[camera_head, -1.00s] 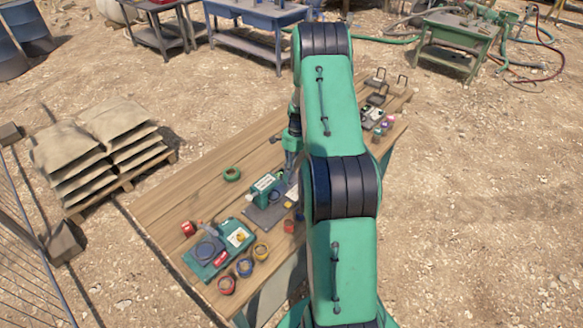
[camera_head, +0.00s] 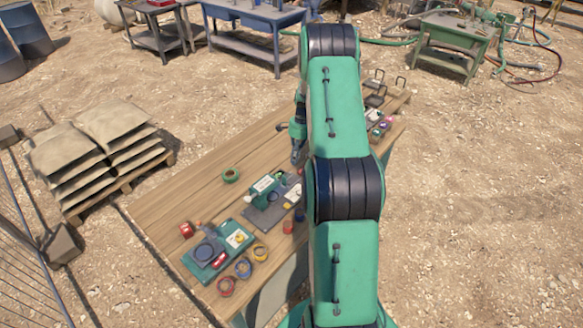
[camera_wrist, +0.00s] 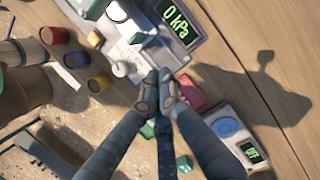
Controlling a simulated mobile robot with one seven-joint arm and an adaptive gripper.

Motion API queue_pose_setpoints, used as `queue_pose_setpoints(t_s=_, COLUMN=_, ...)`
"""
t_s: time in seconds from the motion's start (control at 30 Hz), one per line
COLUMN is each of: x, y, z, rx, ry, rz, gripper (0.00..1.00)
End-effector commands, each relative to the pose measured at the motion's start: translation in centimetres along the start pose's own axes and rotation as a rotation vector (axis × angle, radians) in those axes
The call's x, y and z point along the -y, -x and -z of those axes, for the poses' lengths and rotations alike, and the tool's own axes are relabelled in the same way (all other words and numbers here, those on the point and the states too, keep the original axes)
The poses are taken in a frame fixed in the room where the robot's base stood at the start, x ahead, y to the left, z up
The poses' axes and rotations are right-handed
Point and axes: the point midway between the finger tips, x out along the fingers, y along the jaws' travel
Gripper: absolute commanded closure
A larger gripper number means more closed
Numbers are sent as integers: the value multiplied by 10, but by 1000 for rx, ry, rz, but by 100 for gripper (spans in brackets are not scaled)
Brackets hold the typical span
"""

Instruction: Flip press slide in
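In the wrist view a grey unit (camera_wrist: 185,50) with a screen reading "0 kPa" lies at the top. A red part (camera_wrist: 190,92) is just right of my fingertips. A pale box (camera_wrist: 226,127) with a blue round button and a screen reading "OFF" is at the lower right. My gripper (camera_wrist: 157,92) has its fingertips together, with nothing visible between them. A small green part is partly hidden behind the fingers. In the head view my gripper (camera_head: 298,158) points down above the bench, just beyond the green press unit (camera_head: 266,185) on its dark base plate.
In the wrist view, red, blue and yellow caps and a white knob (camera_wrist: 120,68) stand to the left. Bare wood lies behind the units.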

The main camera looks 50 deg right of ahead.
Motion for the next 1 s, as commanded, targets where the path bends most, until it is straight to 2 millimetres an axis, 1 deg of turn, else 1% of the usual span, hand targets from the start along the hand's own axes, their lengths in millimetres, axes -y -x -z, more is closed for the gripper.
queue_pose_setpoints(t_s=0.03, x=0, y=10, z=0, rx=-1, ry=0, rz=1, gripper=100)
queue_pose_setpoints(t_s=0.2, x=0, y=36, z=0, rx=-1, ry=0, rz=0, gripper=100)
queue_pose_setpoints(t_s=0.3, x=0, y=48, z=0, rx=-1, ry=1, rz=0, gripper=100)
queue_pose_setpoints(t_s=0.4, x=0, y=56, z=0, rx=-1, ry=0, rz=-1, gripper=100)
queue_pose_setpoints(t_s=0.6, x=-1, y=61, z=0, rx=1, ry=0, rz=-2, gripper=100)
queue_pose_setpoints(t_s=1.0, x=0, y=62, z=0, rx=1, ry=0, rz=-1, gripper=100)
